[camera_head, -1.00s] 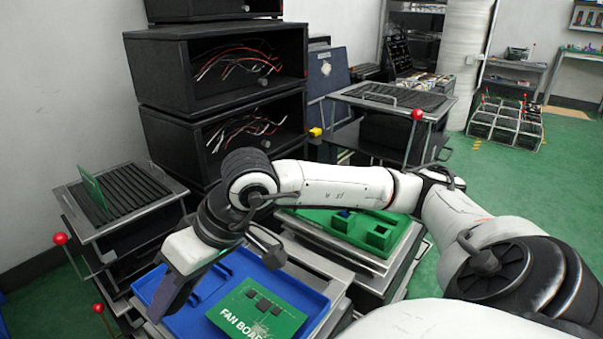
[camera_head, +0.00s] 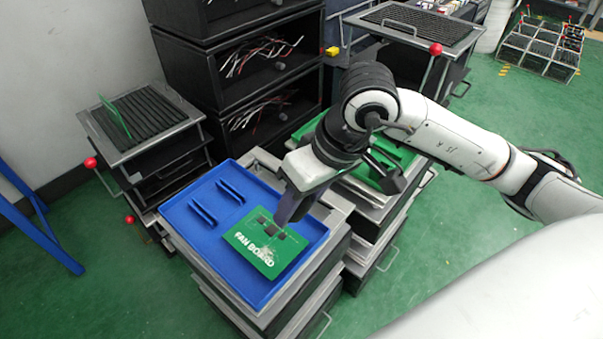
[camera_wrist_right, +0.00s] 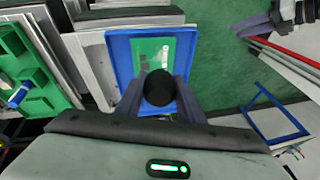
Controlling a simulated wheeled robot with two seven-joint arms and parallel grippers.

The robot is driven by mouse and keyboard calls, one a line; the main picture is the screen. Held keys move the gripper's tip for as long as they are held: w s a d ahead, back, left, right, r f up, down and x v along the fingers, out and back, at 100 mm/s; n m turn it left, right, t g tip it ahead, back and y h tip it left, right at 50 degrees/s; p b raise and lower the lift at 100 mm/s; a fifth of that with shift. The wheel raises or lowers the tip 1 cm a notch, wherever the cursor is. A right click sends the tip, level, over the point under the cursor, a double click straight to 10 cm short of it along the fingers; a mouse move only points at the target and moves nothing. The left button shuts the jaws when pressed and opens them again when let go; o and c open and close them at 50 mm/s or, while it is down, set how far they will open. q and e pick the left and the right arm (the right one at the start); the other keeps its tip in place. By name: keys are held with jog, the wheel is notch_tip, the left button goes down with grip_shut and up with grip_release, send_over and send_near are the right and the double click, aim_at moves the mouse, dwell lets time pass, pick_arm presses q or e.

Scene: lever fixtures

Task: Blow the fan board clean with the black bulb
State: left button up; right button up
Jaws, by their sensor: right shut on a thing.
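The green fan board (camera_head: 250,243) lies flat in the blue tray (camera_head: 190,232). It carries white lettering, a few dark chips and some greyish specks near its right side. It also shows in the right wrist view (camera_wrist_right: 148,52), beyond the bulb. My right gripper (camera_head: 287,218) points down over the right part of the board. In the right wrist view, its fingers are shut on the round black bulb (camera_wrist_right: 160,88). The bulb is mostly hidden in the head view, and I cannot tell how far its tip is from the board. My left gripper is out of view.
Two blue slotted holders (camera_head: 204,214) stand in the tray's left part. A green fixture (camera_head: 378,172) sits behind my right wrist. A rack with a ridged top and upright green board (camera_head: 118,118) stands left, with red-knobbed levers (camera_head: 91,162). Black boxes with wires stand behind.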

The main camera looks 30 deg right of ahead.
jog(key=shift+s+a+r+p, duration=0.2)
jog(key=shift+s+r+p, duration=0.25)
jog(key=shift+r, duration=0.35)
jog(key=shift+b+x, duration=0.9)
jog(key=shift+x, duration=1.45)
jog(key=shift+s+d, duration=0.1)
jog(key=shift+o, duration=0.6)
jog(key=c, duration=0.6)
jog(key=shift+c, duration=0.3)
jog(key=o, duration=0.7)
jog(key=shift+c, duration=0.2)
